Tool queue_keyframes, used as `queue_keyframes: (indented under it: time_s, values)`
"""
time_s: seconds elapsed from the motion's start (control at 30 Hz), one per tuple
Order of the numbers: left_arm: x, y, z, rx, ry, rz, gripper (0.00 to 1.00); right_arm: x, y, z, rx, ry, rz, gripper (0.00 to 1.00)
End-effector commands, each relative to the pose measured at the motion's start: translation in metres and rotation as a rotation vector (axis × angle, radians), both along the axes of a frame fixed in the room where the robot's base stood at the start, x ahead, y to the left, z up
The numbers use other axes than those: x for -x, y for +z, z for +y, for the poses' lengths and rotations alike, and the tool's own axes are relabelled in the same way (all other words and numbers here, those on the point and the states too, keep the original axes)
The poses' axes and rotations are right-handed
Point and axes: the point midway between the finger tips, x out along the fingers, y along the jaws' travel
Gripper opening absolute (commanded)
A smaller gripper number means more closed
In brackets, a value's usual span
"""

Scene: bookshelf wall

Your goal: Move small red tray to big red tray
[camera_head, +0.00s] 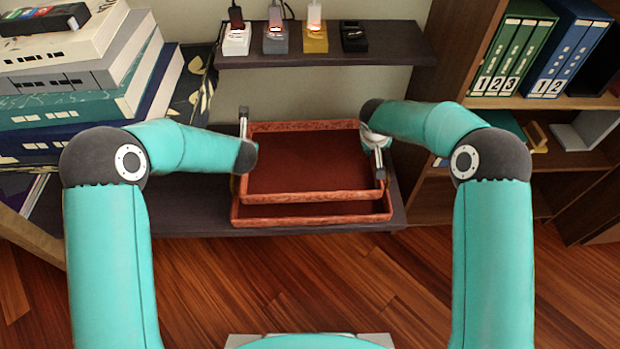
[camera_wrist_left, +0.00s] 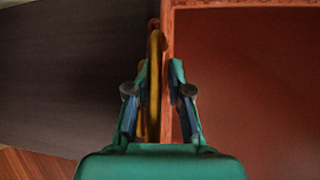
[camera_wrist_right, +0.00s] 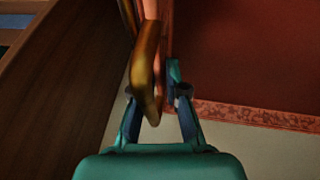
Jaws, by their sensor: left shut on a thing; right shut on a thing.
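The small red tray (camera_head: 300,165) is held between my two grippers, above and partly over the big red tray (camera_head: 312,213). The big tray lies on the lower dark shelf, and mostly its front part shows. My left gripper (camera_head: 243,150) is shut on the small tray's left side, by a brass-coloured handle (camera_wrist_left: 155,85) in the left wrist view. My right gripper (camera_head: 378,160) is shut on the small tray's right side, with a similar handle (camera_wrist_right: 147,70) in the right wrist view. Whether the two trays touch is hard to tell.
A stack of large books (camera_head: 80,90) stands at the left. An upper shelf (camera_head: 380,48) with several small devices is behind the trays. A bookcase with binders (camera_head: 515,45) is at the right. The wooden floor (camera_head: 400,290) in front is clear.

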Motion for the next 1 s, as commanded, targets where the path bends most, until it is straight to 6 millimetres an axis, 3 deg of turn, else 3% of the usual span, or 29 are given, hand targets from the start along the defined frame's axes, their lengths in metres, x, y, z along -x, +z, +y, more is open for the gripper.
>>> queue_keyframes:
  time_s: [0.03,0.47,1.0]
  values:
    - [0.000,0.000,-0.008,-0.001,-0.021,0.001,0.00,0.000,0.000,0.007,-0.003,0.014,-0.003,0.00]
    - [0.000,-0.005,-0.007,-0.001,-0.021,0.001,0.00,0.000,-0.005,0.007,-0.003,0.014,-0.003,0.00]
    - [0.000,-0.036,-0.007,-0.001,-0.021,0.001,0.00,0.000,-0.036,0.008,-0.003,0.015,-0.003,0.00]
